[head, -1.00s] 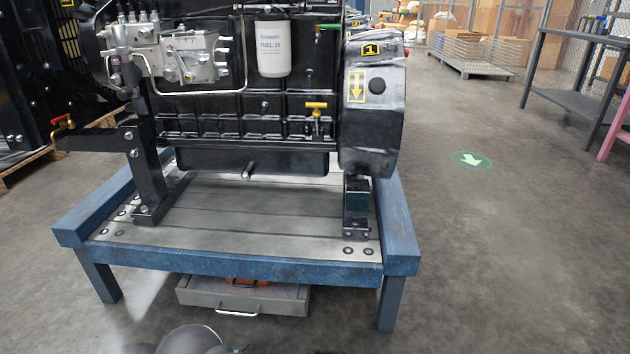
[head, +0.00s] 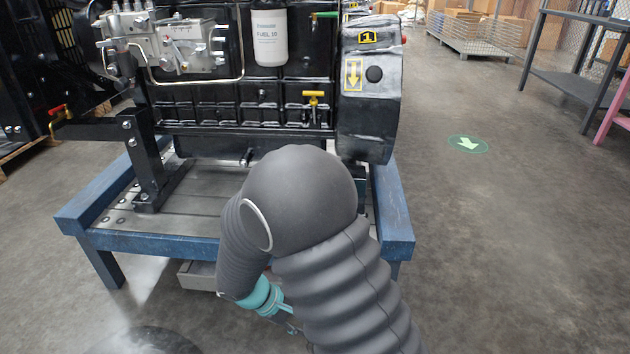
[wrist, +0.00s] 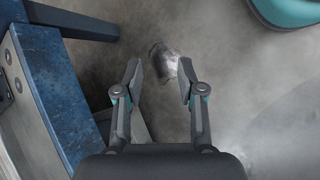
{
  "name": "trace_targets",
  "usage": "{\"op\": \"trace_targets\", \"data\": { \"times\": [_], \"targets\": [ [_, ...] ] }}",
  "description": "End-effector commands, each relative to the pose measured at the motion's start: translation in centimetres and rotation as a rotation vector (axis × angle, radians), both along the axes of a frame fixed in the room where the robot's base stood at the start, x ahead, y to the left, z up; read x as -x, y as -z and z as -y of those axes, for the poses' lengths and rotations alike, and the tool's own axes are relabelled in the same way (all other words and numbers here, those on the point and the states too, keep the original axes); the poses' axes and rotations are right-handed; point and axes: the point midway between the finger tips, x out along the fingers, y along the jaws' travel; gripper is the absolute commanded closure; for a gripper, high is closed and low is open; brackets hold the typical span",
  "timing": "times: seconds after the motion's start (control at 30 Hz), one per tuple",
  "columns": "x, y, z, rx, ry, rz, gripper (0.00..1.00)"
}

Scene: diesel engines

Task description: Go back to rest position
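My gripper (wrist: 160,75) shows in the wrist view with its two fingers apart and nothing between them. It points down at the concrete floor, to the right of the blue stand leg and rail. In the head view my bent dark arm with its teal wrist band covers the middle front of the stand, and the fingers there are too small to judge. The black diesel engine (head: 285,98) with its white fuel filter (head: 269,38) and yellow-handled valve (head: 313,94) stands upright on the blue stand (head: 165,242), behind my arm.
Open floor with a green arrow marker (head: 468,144) is at right, before a dark table (head: 575,82).

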Motion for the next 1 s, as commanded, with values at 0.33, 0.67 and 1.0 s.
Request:
{"op": "trace_targets", "data": {
  "times": [0.33, 0.67, 1.0],
  "targets": [
    [3.6, -10.2, 4.5, -0.268, 0.257, 0.018, 0.61],
    [7.1, -18.3, 8.0, -0.516, 0.475, 0.121, 0.61],
    [10.6, -25.6, 11.8, -0.732, 0.677, 0.313, 0.61]
  ]
}}
